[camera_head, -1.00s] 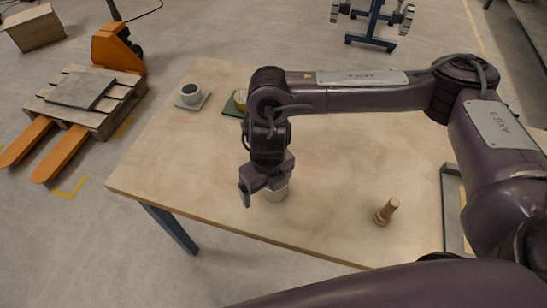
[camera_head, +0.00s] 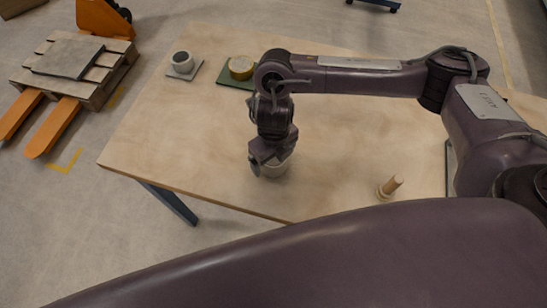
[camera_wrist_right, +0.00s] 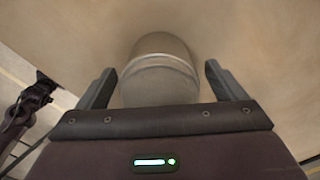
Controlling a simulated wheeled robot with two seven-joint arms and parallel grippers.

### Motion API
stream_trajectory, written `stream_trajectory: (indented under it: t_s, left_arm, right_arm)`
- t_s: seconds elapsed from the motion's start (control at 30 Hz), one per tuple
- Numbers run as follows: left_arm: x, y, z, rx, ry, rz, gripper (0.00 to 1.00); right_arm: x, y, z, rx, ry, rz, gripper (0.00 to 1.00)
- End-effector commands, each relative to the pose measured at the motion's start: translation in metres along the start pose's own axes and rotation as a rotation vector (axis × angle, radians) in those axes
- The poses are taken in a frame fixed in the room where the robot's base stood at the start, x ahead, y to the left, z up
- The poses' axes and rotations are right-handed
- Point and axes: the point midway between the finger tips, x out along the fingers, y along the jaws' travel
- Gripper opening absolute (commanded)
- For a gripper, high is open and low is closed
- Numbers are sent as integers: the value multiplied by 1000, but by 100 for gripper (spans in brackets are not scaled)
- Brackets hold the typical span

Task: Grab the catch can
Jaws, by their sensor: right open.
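The catch can (camera_head: 276,171) is a pale, rounded can standing on the wooden table near its front edge. My right gripper (camera_head: 268,164) is at the can and covers part of it. In the right wrist view, the can (camera_wrist_right: 160,72) sits between the two spread fingers of my right gripper (camera_wrist_right: 159,78), with a gap on each side. The lower part of the can is hidden by the gripper body there. My left gripper is not in view.
A grey cup (camera_head: 182,62) on a square plate and a yellowish round thing (camera_head: 241,67) on a green base stand at the back left of the table (camera_head: 190,125).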

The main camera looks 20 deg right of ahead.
Motion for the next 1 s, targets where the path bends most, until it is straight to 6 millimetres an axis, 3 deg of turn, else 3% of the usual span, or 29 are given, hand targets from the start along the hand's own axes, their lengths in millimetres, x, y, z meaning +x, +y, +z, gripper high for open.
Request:
stream_trajectory:
  t_s: [0.3, 0.73, 1.0]
  left_arm:
    - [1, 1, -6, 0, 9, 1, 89]
    - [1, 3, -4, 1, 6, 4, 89]
    - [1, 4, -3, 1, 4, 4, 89]
  right_arm:
    - [6, 0, 0, -1, -1, -1, 90]
    - [5, 0, 0, -1, -1, -1, 33]
    - [4, 0, 1, -1, -3, 0, 33]
